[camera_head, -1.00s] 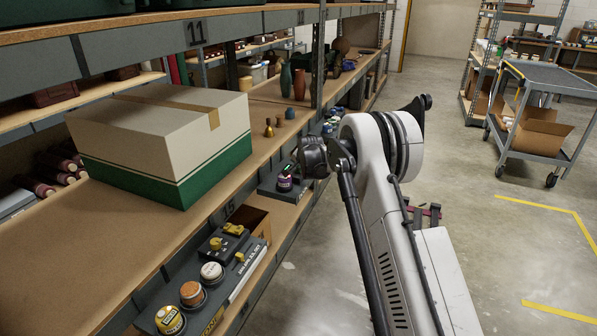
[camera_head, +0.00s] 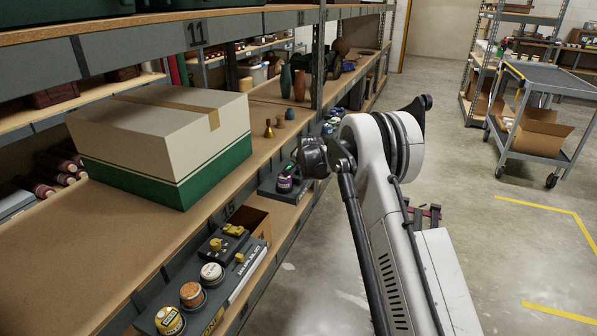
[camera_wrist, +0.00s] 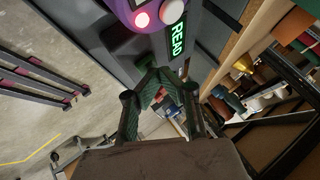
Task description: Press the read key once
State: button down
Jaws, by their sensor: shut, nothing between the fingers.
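The purple reader unit (camera_wrist: 122,8) is at the top of the wrist view, cut off by the frame edge. It has a red-lit round light or button (camera_wrist: 142,20) and a pale round key (camera_wrist: 172,10). In the head view the small purple unit (camera_head: 285,184) is on a grey base on the lower shelf, beside my arm.
A large beige and green box (camera_head: 165,140) stands on the shelf above. Small vases (camera_head: 299,84) stand farther back. A grey cart (camera_head: 545,105) stands on the open floor at right.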

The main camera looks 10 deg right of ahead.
aim_at(299, 171)
jog(key=shift+r, duration=0.55)
jog(key=shift+r, duration=0.1)
jog(key=shift+r+p, duration=1.15)
jog(key=shift+r, duration=1.25)
